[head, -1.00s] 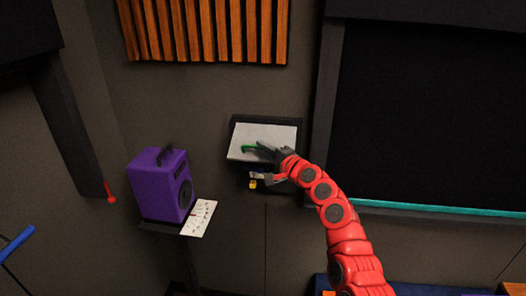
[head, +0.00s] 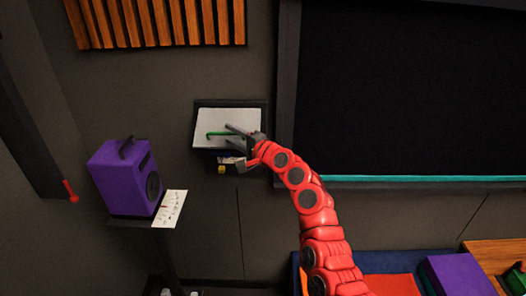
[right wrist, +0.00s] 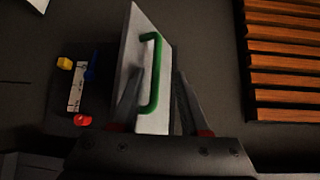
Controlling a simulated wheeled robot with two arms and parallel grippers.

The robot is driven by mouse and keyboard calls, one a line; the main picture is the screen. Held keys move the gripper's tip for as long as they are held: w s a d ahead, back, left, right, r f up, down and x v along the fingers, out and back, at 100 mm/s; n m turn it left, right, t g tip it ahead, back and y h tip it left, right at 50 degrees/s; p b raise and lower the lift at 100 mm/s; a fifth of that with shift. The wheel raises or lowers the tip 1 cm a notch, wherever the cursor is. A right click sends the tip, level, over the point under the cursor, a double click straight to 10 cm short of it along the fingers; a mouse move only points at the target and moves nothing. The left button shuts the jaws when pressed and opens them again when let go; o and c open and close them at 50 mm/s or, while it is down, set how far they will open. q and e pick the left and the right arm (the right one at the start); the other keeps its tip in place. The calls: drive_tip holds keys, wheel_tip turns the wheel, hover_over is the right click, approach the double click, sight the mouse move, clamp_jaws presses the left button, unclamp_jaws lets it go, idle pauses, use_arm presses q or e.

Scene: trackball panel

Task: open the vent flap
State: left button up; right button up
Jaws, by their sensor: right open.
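The vent flap (head: 240,118) is a pale grey plate in a dark frame on the wall, with a green bar handle (head: 214,135). In the right wrist view the flap (right wrist: 136,50) looks tilted out from the wall, and its green handle (right wrist: 155,85) stands between my fingers. My right gripper (head: 238,138) is open at the right end of the handle; its fingers (right wrist: 156,105) lie on either side of the handle in the wrist view. I cannot tell whether they touch it. My left gripper is not in view.
Below the flap are small yellow (right wrist: 65,63), blue (right wrist: 92,68) and red (right wrist: 82,119) parts beside a white strip (right wrist: 76,90). A purple speaker (head: 118,180) stands at the left on a dark stand. A large dark panel (head: 410,90) fills the right wall.

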drive_tip(key=b+v, duration=0.5)
drive_tip(key=v, duration=1)
drive_tip(key=shift+s, duration=0.1)
